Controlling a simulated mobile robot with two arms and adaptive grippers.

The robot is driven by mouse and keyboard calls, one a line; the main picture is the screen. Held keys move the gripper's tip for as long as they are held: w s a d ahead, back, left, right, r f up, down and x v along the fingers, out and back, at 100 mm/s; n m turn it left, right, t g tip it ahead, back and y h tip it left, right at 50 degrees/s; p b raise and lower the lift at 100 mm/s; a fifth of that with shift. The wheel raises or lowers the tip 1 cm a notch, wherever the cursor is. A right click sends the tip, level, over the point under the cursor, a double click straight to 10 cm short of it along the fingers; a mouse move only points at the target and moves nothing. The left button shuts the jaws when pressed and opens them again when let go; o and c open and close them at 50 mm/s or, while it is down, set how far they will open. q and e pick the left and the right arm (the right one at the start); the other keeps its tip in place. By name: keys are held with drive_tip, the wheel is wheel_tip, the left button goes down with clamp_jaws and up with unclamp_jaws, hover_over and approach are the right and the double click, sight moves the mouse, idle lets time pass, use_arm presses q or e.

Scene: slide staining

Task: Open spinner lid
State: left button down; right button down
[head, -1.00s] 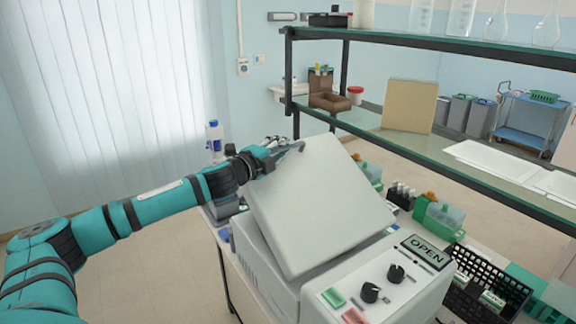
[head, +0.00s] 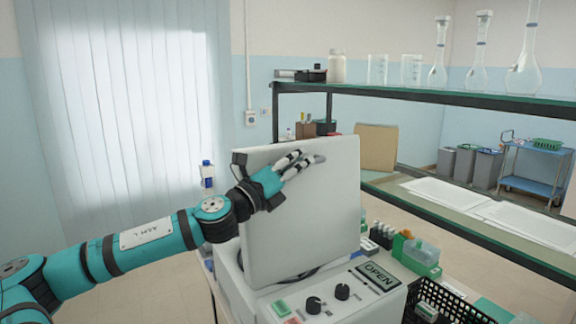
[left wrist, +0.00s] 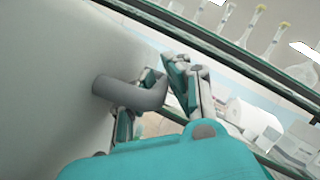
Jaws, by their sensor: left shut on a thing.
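The spinner (head: 255,283) is a white machine with knobs and a display reading OPEN (head: 380,276) on its front. Its pale grey lid (head: 315,215) stands raised, nearly upright, above the body. My left gripper (head: 292,165) is at the upper part of the lid, its arm coming in from the left. In the left wrist view a grey curved handle (left wrist: 130,93) sticks out of the lid's face, and the fingers (left wrist: 165,95) are closed around it. The lid hides most of the spinner's inside. My right gripper is not in view.
A dark-framed shelf (head: 420,95) with glassware runs behind and right of the spinner. Green-lidded boxes (head: 422,258), small bottles and a black basket (head: 440,302) stand to its right. A bottle (head: 207,175) stands to the left.

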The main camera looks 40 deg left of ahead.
use_arm(q)
drive_tip(key=d+m, duration=0.1)
drive_tip(key=s+d+m+h, duration=0.1)
drive_tip(key=d, duration=0.1)
drive_tip(key=s+d, duration=0.1)
drive_tip(key=d, duration=0.1)
drive_tip(key=shift+f+m+h, duration=0.3)
drive_tip(key=shift+f+m, duration=0.1)
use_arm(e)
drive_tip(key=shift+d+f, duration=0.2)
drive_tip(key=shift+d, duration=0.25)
use_arm(q)
drive_tip(key=c, duration=1.6)
unclamp_jaws()
drive_tip(key=shift+c, duration=0.2)
drive_tip(key=shift+o, duration=0.2)
drive_tip(key=shift+a, duration=0.1)
